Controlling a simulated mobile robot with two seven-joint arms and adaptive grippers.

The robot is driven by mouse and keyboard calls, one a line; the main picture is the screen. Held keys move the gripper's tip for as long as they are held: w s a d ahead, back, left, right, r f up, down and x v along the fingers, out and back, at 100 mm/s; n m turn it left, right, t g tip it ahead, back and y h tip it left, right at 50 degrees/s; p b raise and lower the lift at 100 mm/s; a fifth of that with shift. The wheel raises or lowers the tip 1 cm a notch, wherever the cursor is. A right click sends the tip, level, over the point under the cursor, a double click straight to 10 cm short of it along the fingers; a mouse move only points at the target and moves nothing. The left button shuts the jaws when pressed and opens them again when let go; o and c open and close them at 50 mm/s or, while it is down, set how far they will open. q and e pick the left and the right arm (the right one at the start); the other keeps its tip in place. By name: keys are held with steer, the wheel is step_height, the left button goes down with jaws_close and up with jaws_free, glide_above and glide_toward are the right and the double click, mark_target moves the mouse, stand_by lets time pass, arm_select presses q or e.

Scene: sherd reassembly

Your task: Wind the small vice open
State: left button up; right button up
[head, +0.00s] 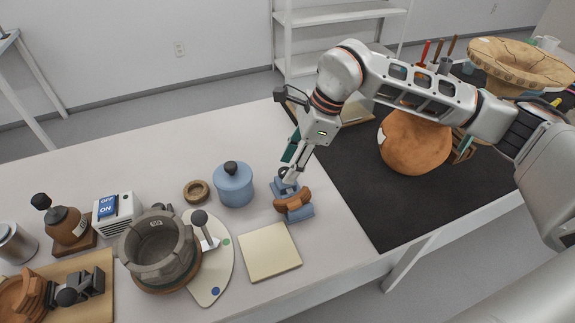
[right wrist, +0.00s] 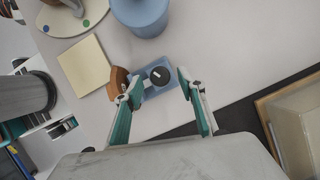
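A round dark knob (right wrist: 160,75) shows on the vice between the fingertips. My right gripper (head: 289,170) comes down over the back of the vice. In the right wrist view my right gripper (right wrist: 161,83) is open, one teal finger on each side of the knob, with gaps visible. My left gripper is not in view.
A blue lidded jar (head: 234,187) stands close left of the vice. A cream square pad (head: 269,252) lies in front. A pale palette-shaped board (head: 214,272) and a grey pot (head: 158,247) are further left. A dark mat (head: 345,185) with a large clay pot (head: 414,145) is right.

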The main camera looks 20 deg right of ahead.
steer(key=shift+a+f, duration=0.25)
steer(key=shift+f, duration=0.25)
steer(key=c, duration=1.1)
steer(key=shift+w, duration=0.1)
steer(key=n+g, duration=0.1)
steer(key=n, duration=0.2)
steer(key=shift+w+r, duration=0.1)
steer(key=shift+w, duration=0.05)
steer(key=n+g, duration=0.1)
steer(key=n, duration=0.1)
steer(key=shift+n, duration=0.4)
steer(key=n+g, duration=0.1)
steer(key=n, duration=0.1)
steer(key=shift+w+n, duration=0.15)
steer(key=shift+n, duration=0.15)
steer(key=shift+a+n+g+h+b, duration=0.1)
steer(key=shift+n+g+h+b, duration=0.55)
steer(key=shift+n, duration=1.15)
